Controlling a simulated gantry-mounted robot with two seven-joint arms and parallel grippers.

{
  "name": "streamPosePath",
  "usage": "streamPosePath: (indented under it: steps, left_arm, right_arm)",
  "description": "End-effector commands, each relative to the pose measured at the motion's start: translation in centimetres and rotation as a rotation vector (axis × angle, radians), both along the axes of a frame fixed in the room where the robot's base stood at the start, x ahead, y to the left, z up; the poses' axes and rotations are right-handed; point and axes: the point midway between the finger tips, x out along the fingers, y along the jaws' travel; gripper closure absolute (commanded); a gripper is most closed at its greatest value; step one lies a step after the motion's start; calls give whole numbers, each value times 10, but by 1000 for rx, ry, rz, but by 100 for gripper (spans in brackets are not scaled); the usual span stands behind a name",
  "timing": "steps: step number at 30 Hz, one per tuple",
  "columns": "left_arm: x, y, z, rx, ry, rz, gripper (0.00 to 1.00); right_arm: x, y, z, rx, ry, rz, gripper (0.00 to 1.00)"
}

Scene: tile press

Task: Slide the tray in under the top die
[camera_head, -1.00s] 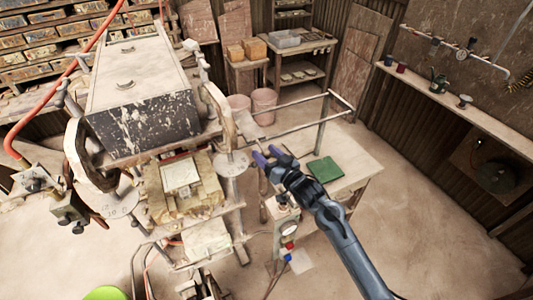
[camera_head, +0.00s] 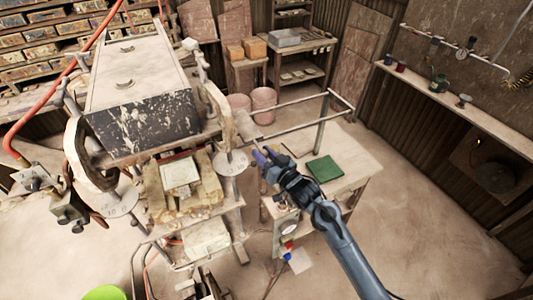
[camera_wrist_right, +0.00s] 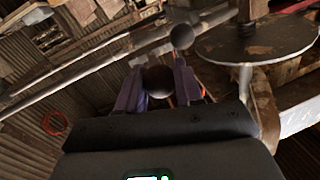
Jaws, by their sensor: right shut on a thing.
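The top die (camera_head: 140,125) is a big block with a pale top and a dark, chipped front, held high in the press at the left. A pale square tray (camera_head: 180,174) lies below and in front of it, on a yellowish, worn bed. The tray's rear edge is close under the die's front edge; I cannot tell how far it reaches in. My right gripper (camera_head: 263,157) is to the right of the press, apart from the tray. In the right wrist view its fingers are closed around a dark ball knob (camera_wrist_right: 159,82). My left gripper is not seen.
A round dial plate (camera_head: 232,163) stands between the press and my right gripper; it is large in the wrist view (camera_wrist_right: 258,40). A side table holds a green pad (camera_head: 324,168). A metal rail (camera_head: 290,106) runs behind my right gripper. Open floor lies at the right.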

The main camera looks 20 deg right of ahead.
Motion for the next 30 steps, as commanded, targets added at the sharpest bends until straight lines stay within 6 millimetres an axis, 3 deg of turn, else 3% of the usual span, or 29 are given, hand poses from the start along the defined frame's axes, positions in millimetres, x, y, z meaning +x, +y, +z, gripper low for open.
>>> streamPosePath:
  steps: [3,6,14,15,18,19,30]
  left_arm:
    - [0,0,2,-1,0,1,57]
    - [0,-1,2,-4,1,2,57]
    - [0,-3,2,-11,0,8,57]
    - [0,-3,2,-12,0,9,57]
    - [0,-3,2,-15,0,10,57]
    - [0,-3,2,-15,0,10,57]
    - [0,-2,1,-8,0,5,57]
  right_arm:
    - [-2,25,0,4,0,7,100]
    - [-4,37,0,3,2,6,100]
    - [-4,40,0,0,0,9,100]
    - [-4,40,0,0,0,9,60]
    - [-4,40,0,0,0,9,45]
    - [-4,40,0,0,0,8,41]
    - [-7,37,-1,1,1,4,41]
